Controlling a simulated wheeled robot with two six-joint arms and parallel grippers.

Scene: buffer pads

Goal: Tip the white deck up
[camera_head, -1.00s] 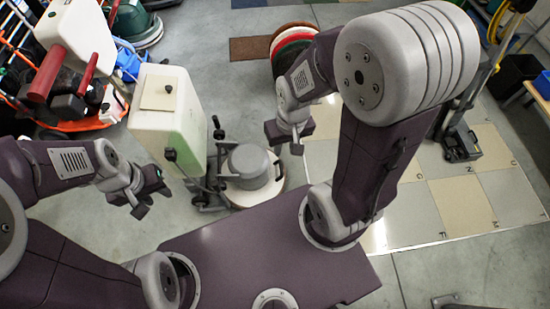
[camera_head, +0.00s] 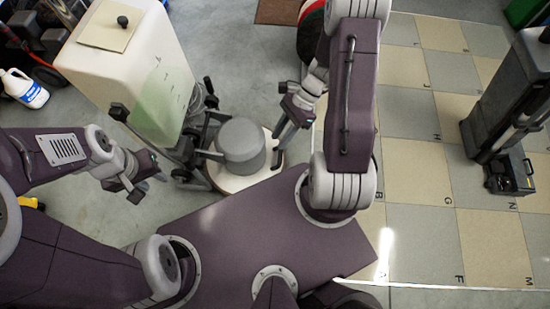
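The white deck (camera_head: 232,183) is the round pale base of a floor machine, under a grey motor housing (camera_head: 241,147). It sits low at the floor and looks level. My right gripper (camera_head: 281,146) is at the deck's right edge, with its dark fingers pointing down. I cannot tell whether it touches the rim, and its finger gap is not clear. My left gripper (camera_head: 148,190) is left of the deck, apart from it, with its fingers spread and nothing between them.
The machine's tall white tank (camera_head: 130,60) stands behind left of the deck. A white jug (camera_head: 24,88) is at far left. A dark upright machine (camera_head: 510,100) stands at right on the tiled floor (camera_head: 420,220). Tiles between it and my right arm are clear.

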